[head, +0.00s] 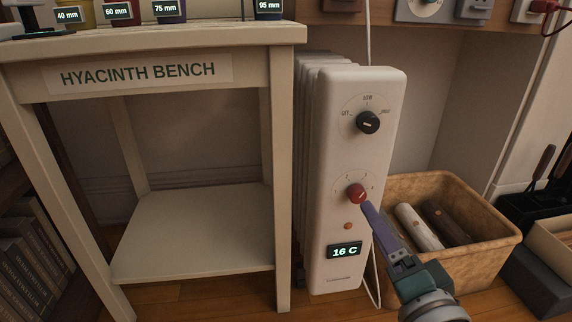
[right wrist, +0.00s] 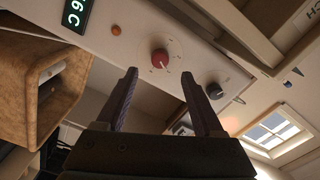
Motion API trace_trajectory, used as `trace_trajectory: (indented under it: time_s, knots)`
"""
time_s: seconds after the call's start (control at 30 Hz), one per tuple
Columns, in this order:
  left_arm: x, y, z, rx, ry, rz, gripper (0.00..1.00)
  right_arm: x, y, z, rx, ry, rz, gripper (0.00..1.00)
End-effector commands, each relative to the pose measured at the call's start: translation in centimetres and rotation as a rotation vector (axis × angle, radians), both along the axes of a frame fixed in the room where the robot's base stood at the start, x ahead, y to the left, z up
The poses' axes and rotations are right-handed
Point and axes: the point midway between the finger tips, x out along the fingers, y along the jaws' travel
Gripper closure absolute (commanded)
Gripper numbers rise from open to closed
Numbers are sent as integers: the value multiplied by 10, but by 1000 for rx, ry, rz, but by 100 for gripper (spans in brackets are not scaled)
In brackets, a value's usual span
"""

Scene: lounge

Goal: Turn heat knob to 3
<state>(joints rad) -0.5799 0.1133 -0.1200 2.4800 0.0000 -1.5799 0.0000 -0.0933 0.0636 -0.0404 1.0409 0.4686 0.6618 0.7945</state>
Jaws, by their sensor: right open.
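The heater (head: 345,90) is a white oil-filled radiator with a control panel on its front. The red heat knob (head: 356,193) sits mid-panel inside a ring of marks too small to read. In the right wrist view the red knob (right wrist: 159,56) shows a pale pointer line. My right gripper (head: 366,208) is right at the red knob from the lower right. Its fingers are open (right wrist: 158,74), with the knob lying between and just beyond the tips; contact cannot be told. My left gripper is not in view.
A black knob (head: 368,122) marked OFF and LOW sits above. An orange lamp (head: 348,226) and a display (head: 345,251) reading 16 C sit below. A bench (head: 190,235) stands close on the left, a basket of logs (head: 480,272) on the right.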

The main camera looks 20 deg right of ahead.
Motion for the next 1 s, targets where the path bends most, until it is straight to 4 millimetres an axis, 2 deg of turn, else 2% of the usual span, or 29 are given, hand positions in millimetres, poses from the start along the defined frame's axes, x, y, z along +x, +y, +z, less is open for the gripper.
trace_trajectory:
  time_s: [0.03,0.1,0.23,0.77,0.87,0.97,1.0]
  knots:
    - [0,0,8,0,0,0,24,-10,3,3,1,3,0,31]
    - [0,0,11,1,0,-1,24,-21,5,2,1,3,1,31]
    - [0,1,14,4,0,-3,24,-33,8,1,1,1,0,31]
    - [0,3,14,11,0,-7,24,-36,9,0,1,-1,0,31]
    - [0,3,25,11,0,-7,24,-34,11,12,-6,11,11,31]
    - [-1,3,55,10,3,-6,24,-31,19,40,-26,53,50,31]
    - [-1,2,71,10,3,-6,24,-29,24,56,-40,79,74,31]
